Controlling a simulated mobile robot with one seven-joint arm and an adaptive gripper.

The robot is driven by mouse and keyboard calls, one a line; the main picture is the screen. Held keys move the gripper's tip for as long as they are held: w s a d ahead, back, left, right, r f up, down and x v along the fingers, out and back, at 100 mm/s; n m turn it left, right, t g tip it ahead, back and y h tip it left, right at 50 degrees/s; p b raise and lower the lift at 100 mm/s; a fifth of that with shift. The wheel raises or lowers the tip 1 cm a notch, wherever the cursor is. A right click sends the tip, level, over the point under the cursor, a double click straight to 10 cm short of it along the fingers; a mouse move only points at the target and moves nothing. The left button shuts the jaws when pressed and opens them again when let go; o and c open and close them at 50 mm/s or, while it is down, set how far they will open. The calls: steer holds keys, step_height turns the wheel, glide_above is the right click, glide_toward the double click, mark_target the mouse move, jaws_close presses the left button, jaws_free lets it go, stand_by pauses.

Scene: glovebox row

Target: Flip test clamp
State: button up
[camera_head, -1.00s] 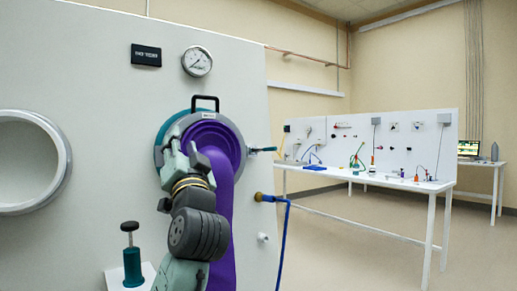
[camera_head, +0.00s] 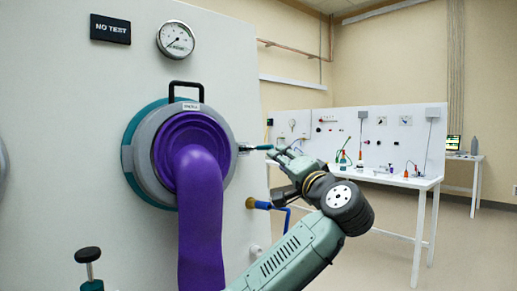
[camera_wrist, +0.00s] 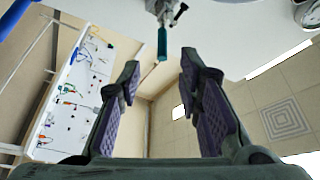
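The test clamp (camera_head: 247,148) is a small metal lever at the right edge of the grey and teal port ring (camera_head: 134,160). Its teal handle (camera_head: 263,147) sticks out to the right, roughly level. My gripper (camera_head: 279,155) is at the right of the handle, fingers pointing left towards it. In the wrist view my gripper (camera_wrist: 159,65) is open and empty. The teal handle (camera_wrist: 162,44) shows at the top centre, its tip at the gap between the fingertips. No finger visibly touches it.
A purple glove (camera_head: 200,220) hangs from the port. Below the clamp is a blue-handled valve (camera_head: 260,204) with a hose. Above are a gauge (camera_head: 175,39) and a "NO TEST" sign (camera_head: 110,28). A white bench (camera_head: 400,182) stands behind at right.

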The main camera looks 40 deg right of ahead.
mark_target(266, 148)
steer(key=p+x, duration=0.1)
steer(key=x, duration=0.2)
steer(key=p+x, duration=0.1)
steer(key=x, duration=0.2)
steer(key=p+x, duration=0.1)
steer(key=x, duration=0.3)
steer(key=shift+r, duration=0.3)
steer(key=shift+w, duration=0.4)
steer(key=shift+c, duration=0.2)
jaws_close()
steer(key=shift+d+f, duration=0.1)
